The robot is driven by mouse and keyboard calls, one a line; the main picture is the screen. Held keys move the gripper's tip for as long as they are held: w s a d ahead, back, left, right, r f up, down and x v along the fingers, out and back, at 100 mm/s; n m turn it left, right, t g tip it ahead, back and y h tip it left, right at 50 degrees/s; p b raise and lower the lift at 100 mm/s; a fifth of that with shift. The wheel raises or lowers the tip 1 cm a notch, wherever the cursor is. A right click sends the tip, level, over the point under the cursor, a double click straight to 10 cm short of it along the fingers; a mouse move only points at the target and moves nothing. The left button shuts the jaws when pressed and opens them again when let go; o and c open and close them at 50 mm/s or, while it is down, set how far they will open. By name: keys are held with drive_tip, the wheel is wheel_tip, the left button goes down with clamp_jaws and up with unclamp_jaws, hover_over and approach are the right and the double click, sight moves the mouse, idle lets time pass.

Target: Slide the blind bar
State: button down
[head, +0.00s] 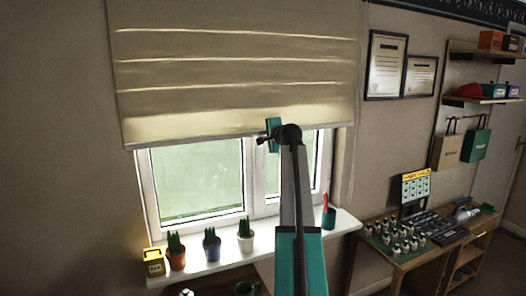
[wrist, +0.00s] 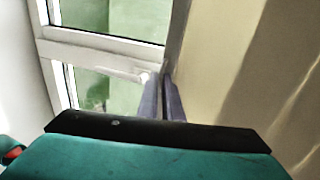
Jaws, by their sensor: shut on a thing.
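The beige roller blind (head: 235,70) hangs over the upper part of the window in the head view. Its blind bar (head: 195,140) runs along the lower edge, sloping slightly up to the right. My gripper (head: 271,138) is at this bar, right of its middle. In the wrist view my two grey fingers (wrist: 163,98) are close together at the edge of the blind (wrist: 225,60). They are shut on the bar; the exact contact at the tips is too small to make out.
Below the blind, the white windowsill (head: 215,275) carries several potted plants (head: 210,245), a yellow box (head: 153,262) and a teal cup (head: 328,216). A workbench (head: 420,255) with small items stands at right. Framed papers (head: 385,65) hang right of the blind.

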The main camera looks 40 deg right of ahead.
sight(259, 126)
wheel_tip(259, 126, up, 5)
drive_tip(key=shift+f+p, duration=0.15)
drive_tip(key=shift+p, duration=0.2)
drive_tip(key=c, duration=1.9)
unclamp_jaws()
drive_tip(key=shift+f, duration=0.1)
drive_tip(key=shift+c, duration=0.2)
drive_tip(key=b+v, duration=0.4)
drive_tip(key=v, duration=0.9)
drive_tip(key=shift+s+a, duration=0.2)
drive_tip(key=shift+s, duration=0.1)
